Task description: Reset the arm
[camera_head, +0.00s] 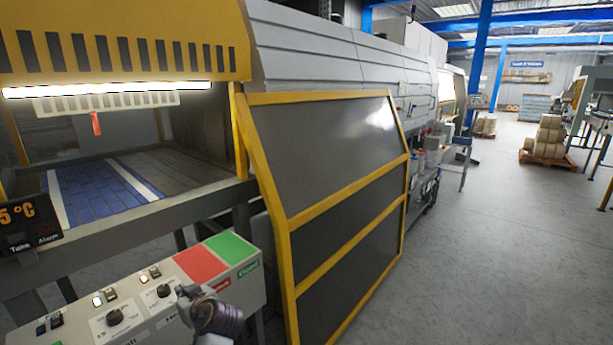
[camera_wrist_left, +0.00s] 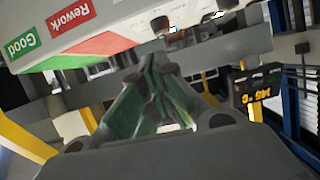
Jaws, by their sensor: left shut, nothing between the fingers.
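My left gripper (camera_head: 196,297) shows at the bottom of the head view, in front of the control panel (camera_head: 127,316). Its fingers (camera_wrist_left: 153,75) also show in the middle of the left wrist view, with green inner faces, drawn together and empty. The panel has a red pad (camera_head: 201,263) and a green pad (camera_head: 231,247), with black knobs and small switches. In the left wrist view the red Rework label (camera_wrist_left: 72,20) and green Good label (camera_wrist_left: 20,47) appear turned over. I cannot tell whether the gripper touches the panel. My right gripper is not in view.
A conveyor with a blue belt (camera_head: 95,195) lies behind the panel under a yellow hood (camera_head: 120,45). A temperature display (camera_head: 30,228) stands at the left edge. A yellow-framed dark guard (camera_head: 335,150) rises right of the panel. Open grey floor (camera_head: 480,250) lies to the right.

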